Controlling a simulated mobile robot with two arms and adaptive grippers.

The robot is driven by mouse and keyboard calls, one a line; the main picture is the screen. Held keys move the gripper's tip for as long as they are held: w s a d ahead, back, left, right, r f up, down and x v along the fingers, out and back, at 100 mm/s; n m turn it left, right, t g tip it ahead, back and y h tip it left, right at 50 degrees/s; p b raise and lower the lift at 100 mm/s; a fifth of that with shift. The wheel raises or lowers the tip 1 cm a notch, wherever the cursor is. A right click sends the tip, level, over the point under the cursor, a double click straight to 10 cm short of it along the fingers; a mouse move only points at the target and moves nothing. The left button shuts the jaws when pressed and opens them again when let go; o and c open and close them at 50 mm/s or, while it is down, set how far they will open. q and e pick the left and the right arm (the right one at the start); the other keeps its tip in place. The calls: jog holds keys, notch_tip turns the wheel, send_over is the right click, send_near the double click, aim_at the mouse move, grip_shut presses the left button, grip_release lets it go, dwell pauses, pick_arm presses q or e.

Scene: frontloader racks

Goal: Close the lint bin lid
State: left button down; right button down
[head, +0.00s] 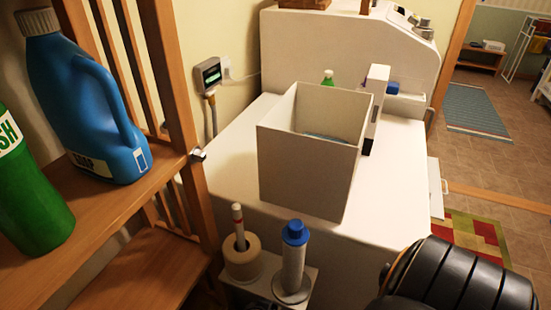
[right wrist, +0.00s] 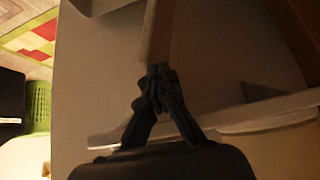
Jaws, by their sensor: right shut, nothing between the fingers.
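My right gripper (right wrist: 160,78) shows in the right wrist view, its dark fingertips together and empty. They are close to a pale panel or edge; I cannot tell whether they touch it. In the head view only a black ribbed part of my right side shows at the lower right, with the fingertips hidden. A white open-topped box (head: 308,160) stands on the white machine (head: 385,205), with something bluish inside. I cannot tell whether this box is the lint bin, and no lid is clearly recognisable. My left gripper is out of view.
A wooden rack (head: 120,205) on the left holds a blue jug (head: 75,90) and a green bottle (head: 25,185). A blue-capped cylinder (head: 293,262) and a paper roll (head: 243,262) stand in front. A white panel (head: 436,187) sticks out at the machine's right.

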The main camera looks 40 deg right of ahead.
jog(key=shift+s+d+f, duration=0.1)
jog(key=shift+s+d, duration=0.1)
jog(key=shift+s, duration=0.15)
jog(key=s, duration=0.1)
jog(key=s+d+f+p, duration=0.1)
jog(key=s, duration=0.2)
jog(key=shift+d+f, duration=0.3)
jog(key=shift+s, duration=0.15)
jog(key=s, duration=0.1)
jog(key=s+d+f, duration=0.1)
jog(key=s+f, duration=0.1)
jog(key=shift+s+d+f+p, duration=0.2)
jog(key=shift+s+d+p, duration=0.1)
jog(key=shift+p, duration=0.1)
